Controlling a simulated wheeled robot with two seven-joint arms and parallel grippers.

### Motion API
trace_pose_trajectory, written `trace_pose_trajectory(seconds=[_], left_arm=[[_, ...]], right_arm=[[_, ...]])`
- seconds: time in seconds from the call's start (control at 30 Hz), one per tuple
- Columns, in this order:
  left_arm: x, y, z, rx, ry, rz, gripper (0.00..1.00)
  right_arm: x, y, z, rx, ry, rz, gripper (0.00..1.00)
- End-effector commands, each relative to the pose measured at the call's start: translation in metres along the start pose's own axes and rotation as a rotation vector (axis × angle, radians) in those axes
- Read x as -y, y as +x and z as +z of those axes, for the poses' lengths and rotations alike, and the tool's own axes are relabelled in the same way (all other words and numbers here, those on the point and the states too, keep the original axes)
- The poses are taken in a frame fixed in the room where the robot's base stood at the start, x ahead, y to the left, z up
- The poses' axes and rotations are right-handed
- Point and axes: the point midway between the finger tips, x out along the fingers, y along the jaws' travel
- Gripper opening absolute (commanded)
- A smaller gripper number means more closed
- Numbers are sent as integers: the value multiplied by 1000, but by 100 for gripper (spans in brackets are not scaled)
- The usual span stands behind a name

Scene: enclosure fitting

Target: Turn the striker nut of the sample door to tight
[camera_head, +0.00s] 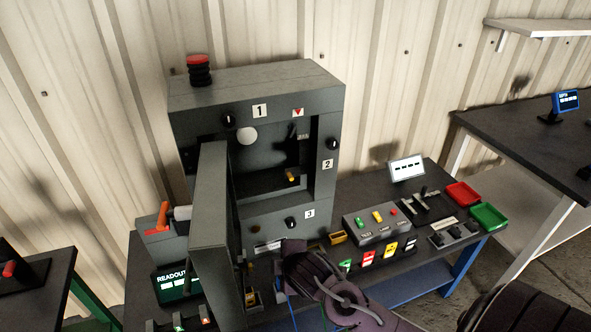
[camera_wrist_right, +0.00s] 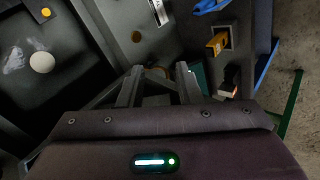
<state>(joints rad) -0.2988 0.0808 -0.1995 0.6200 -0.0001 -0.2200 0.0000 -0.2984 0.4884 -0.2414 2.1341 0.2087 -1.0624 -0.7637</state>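The grey enclosure (camera_head: 225,93) stands on the bench with its sample door (camera_head: 209,225) swung open toward me. A brass round piece (camera_head: 255,227), perhaps the striker nut, sits on the lower front panel. In the right wrist view a brass round shape (camera_wrist_right: 157,72) shows partly hidden at the fingertips. My right gripper (camera_wrist_right: 158,75) has its fingers apart; I cannot tell whether they touch the brass shape. In the head view my right arm comes in from the bottom and its wrist (camera_head: 305,268) is in front of the lower panel. My left gripper is not in view.
A button box (camera_head: 377,225), a lever unit (camera_head: 423,205) and red (camera_head: 463,194) and green (camera_head: 489,216) trays stand to the right. A readout (camera_head: 173,284) and an orange-handled device (camera_head: 163,218) are left of the door. The open door limits room on the left.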

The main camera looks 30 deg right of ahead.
Motion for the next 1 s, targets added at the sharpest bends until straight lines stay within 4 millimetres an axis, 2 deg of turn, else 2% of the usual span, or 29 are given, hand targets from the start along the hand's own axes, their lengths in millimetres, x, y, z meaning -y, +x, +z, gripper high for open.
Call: trace_pose_trajectory(seconds=[0.03,0.17,0.2,0.3,0.43,0.53,0.67,1.0], left_arm=[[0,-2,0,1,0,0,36],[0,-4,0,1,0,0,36],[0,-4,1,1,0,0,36],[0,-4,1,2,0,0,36],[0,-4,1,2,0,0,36],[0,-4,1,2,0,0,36],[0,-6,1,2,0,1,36],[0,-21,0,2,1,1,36]], right_arm=[[-27,4,1,-6,-130,77,31],[-103,18,10,28,-526,304,31],[-130,20,15,60,-659,381,31],[-192,19,29,167,-958,549,31],[-249,9,43,310,-1230,696,31],[-272,3,49,381,-1340,750,31],[-285,2,51,412,-1382,771,31],[-318,35,41,408,-1376,768,31]])
